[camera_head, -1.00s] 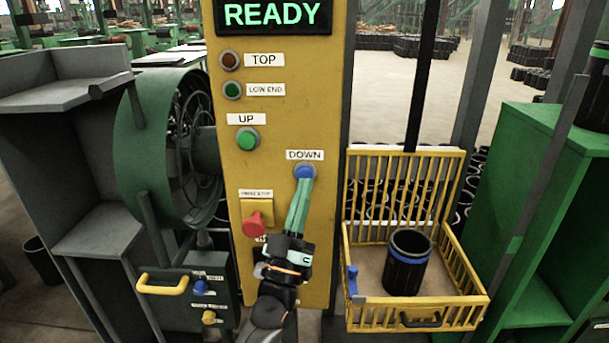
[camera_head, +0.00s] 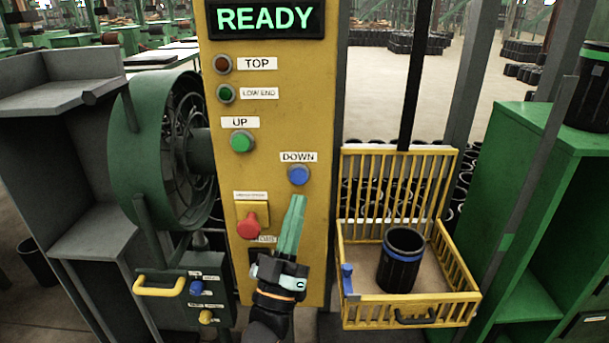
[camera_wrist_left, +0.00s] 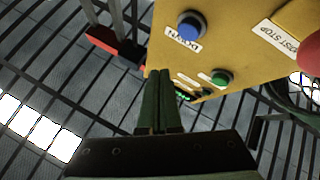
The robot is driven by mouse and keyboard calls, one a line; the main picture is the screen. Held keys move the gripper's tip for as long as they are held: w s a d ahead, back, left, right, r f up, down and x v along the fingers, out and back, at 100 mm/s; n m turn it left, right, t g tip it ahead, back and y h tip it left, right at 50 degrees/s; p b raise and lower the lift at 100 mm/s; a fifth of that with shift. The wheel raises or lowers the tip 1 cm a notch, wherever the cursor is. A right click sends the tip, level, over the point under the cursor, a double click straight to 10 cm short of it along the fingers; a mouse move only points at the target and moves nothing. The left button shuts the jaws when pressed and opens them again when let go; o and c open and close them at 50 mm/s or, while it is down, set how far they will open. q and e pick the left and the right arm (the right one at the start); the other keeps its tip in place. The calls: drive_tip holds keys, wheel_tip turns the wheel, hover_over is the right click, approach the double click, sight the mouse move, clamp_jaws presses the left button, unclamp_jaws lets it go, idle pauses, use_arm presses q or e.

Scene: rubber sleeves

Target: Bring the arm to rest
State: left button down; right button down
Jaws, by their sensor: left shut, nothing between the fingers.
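My left gripper (camera_head: 297,199) is shut and empty, its green fingers pressed together. Its tips are a little below the blue DOWN button (camera_head: 298,175) on the yellow control panel (camera_head: 285,120), with a small gap between. In the left wrist view the shut fingers (camera_wrist_left: 160,75) point up, and the blue button (camera_wrist_left: 191,26) is ahead of them and to the right, apart. My right gripper is not in view.
A red stop button (camera_head: 248,226) and a green UP button (camera_head: 241,142) are on the panel. A yellow cage basket (camera_head: 462,298) at right holds a black sleeve (camera_head: 402,262). A green fan housing (camera_head: 125,155) stands left, a green cabinet (camera_head: 535,150) far right.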

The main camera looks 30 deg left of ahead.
use_arm(q)
drive_tip(key=shift+d+f, duration=0.1)
drive_tip(key=shift+f, duration=0.1)
drive_tip(key=s+d+f+m+g+h, duration=0.1)
drive_tip(key=d+f+m+g+h, duration=0.25)
drive_tip(key=f, duration=0.75)
drive_tip(key=s+d+f+m+g+h, duration=0.1)
drive_tip(key=d+f+m+g+h, duration=0.25)
drive_tip(key=f, duration=0.85)
drive_tip(key=s+d+f+g, duration=0.1)
drive_tip(key=s+f+g, duration=0.4)
drive_tip(key=s+f, duration=0.2)
drive_tip(key=s+d+f+m+g+h, duration=0.1)
drive_tip(key=s+f+g, duration=0.4)
drive_tip(key=f, duration=0.5)
drive_tip(key=shift+s+d+f, duration=0.25)
drive_tip(key=shift+s+d, duration=0.5)
drive_tip(key=shift+s, duration=0.5)
drive_tip(key=shift+a, duration=0.1)
